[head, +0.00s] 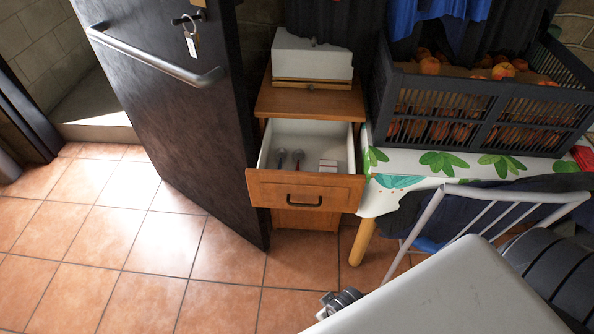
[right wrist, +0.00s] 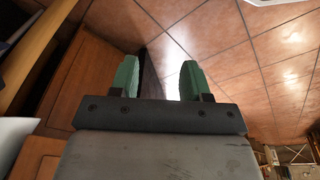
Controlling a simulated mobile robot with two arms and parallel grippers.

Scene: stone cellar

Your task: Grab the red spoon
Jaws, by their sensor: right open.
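An open wooden drawer (head: 305,190) with a pale inside sticks out of a small wooden cabinet. Two spoon-like things lie in it: a dark one (head: 281,157) on the left and another (head: 297,158) beside it that seems to have a reddish handle. They are too small for me to be sure which is the red spoon. A small white and red box (head: 328,165) lies to their right. My right gripper (right wrist: 157,80) is open with nothing between its green fingers, above the tiled floor near wooden furniture. My left gripper is not in view.
A dark open door (head: 170,110) with a bar handle and hanging keys stands left of the cabinet (head: 310,103). A white box (head: 312,58) sits on top. At right, a table (head: 400,165) carries a dark crate (head: 490,105) of fruit. A chair (head: 500,205) stands before it. Floor at left is clear.

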